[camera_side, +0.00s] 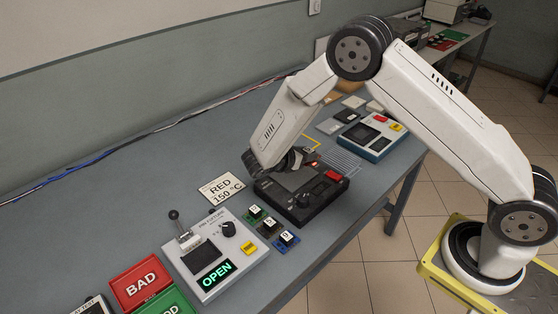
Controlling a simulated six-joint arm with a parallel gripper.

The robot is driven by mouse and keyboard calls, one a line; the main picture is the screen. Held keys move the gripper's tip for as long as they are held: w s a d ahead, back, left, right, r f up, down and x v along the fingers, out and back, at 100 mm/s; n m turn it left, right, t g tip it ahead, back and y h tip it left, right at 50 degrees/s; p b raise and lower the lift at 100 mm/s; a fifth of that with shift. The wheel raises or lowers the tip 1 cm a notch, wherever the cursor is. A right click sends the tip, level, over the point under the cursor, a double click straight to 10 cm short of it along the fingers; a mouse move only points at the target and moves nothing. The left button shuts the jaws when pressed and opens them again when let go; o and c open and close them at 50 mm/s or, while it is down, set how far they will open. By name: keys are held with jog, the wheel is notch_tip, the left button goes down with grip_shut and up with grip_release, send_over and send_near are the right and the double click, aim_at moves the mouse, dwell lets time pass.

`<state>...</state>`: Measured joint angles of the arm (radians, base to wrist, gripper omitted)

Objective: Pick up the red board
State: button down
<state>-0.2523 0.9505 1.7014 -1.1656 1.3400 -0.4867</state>
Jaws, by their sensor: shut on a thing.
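My gripper (292,162) points down at the black device (302,201) in the middle of the bench. Its fingertips are dark, small and partly hidden by my arm. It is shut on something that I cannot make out. I cannot pick out a red board with certainty; a small red patch (313,164) shows just right of the gripper, at the device's back edge. A green board (254,212), a dark board (270,224) and a blue board (287,239) lie in a row in front of the device, each with a white label.
A grey test fixture (215,255) with a lever and an OPEN display stands front left. Red BAD (140,283) and green (172,304) bins are beside it. A RED 150 °C card (221,189) lies behind. A blue-white instrument (373,135) stands behind right.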

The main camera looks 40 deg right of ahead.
jog(key=s+r, duration=0.3)
jog(key=s, duration=0.6)
jog(key=shift+a+r, duration=0.35)
jog(key=shift+r, duration=0.05)
